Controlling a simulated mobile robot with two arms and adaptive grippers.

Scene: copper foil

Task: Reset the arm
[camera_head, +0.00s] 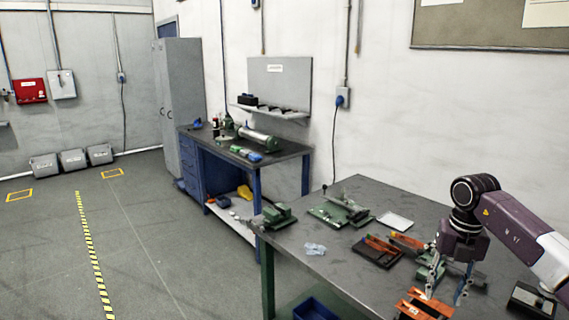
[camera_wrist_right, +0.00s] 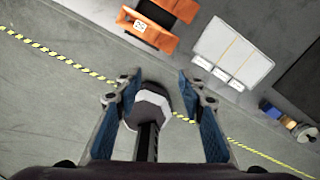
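My right gripper (camera_head: 448,288) hangs from the purple arm at the right of the head view, fingers downward. In the picture it overlaps the right part of the grey workbench (camera_head: 305,236); its height over the bench is hard to tell. In the right wrist view the right gripper (camera_wrist_right: 158,82) shows two blue-padded fingers spread apart with nothing held between them. Behind the gap a grey-purple block on a dark post shows, with floor around it. My left gripper is in neither view.
Orange holders (camera_head: 425,304), a dark tray with orange parts (camera_head: 377,250) and a green fixture (camera_head: 341,210) lie on the bench. A second blue workbench (camera_head: 258,178) stands behind. Open floor (camera_head: 150,235) spreads left.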

